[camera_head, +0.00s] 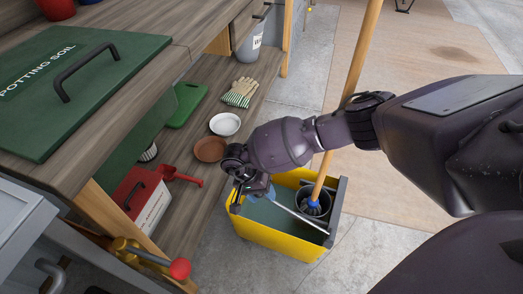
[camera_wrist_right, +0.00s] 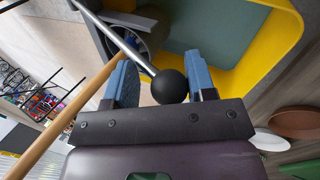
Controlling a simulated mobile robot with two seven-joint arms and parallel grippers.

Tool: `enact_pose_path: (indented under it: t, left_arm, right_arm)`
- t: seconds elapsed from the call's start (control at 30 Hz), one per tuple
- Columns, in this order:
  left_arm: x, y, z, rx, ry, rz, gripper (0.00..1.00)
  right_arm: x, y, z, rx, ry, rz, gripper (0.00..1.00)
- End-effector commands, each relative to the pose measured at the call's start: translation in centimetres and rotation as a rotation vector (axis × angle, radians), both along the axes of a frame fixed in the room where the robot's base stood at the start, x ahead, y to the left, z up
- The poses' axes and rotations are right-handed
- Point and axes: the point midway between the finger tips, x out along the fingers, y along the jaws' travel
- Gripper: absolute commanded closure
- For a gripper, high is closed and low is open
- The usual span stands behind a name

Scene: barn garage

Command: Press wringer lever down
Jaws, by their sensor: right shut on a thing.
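The yellow mop bucket (camera_head: 262,237) stands on the floor, with grey-green water inside. The dark wringer basket (camera_head: 341,203) is at its right end, and a mop with a blue head (camera_head: 313,207) and long wooden handle (camera_head: 362,48) stands in it. The wringer lever (camera_head: 300,215) is a thin silver rod slanting across the bucket; in the right wrist view it ends in a black ball knob (camera_wrist_right: 170,87). My right gripper (camera_head: 258,193) is over the bucket's left part, its blue fingers on either side of the knob, shut on the lever. My left gripper is out of view.
A wooden bench with a lower shelf (camera_head: 208,186) runs along the left. The shelf holds a white dish (camera_head: 225,124), a brown dish (camera_head: 210,149), gloves (camera_head: 239,93) and a red scoop (camera_head: 182,177). The floor right of the bucket is clear.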

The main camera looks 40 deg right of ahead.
Motion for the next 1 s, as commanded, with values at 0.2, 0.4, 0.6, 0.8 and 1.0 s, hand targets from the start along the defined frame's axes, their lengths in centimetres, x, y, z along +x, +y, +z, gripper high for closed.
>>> enact_pose_path:
  t: [0.2, 0.4, 0.6, 0.8, 1.0]
  left_arm:
    - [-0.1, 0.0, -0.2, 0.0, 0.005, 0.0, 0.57]
    - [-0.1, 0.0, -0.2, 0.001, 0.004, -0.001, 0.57]
    - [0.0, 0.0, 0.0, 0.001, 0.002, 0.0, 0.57]
    - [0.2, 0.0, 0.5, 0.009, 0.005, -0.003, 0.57]
    - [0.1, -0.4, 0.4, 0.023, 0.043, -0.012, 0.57]
  right_arm:
    - [-0.9, -0.6, -1.0, -0.012, 0.019, -0.001, 0.46]
    - [-0.8, -0.5, -0.8, -0.011, 0.017, -0.001, 0.41]
    - [-0.5, -0.4, -0.4, -0.008, 0.012, -0.002, 0.41]
    - [0.5, 0.2, 1.9, -0.007, 0.005, -0.001, 0.41]
    - [1.8, 1.2, 5.4, -0.008, 0.002, -0.002, 0.41]
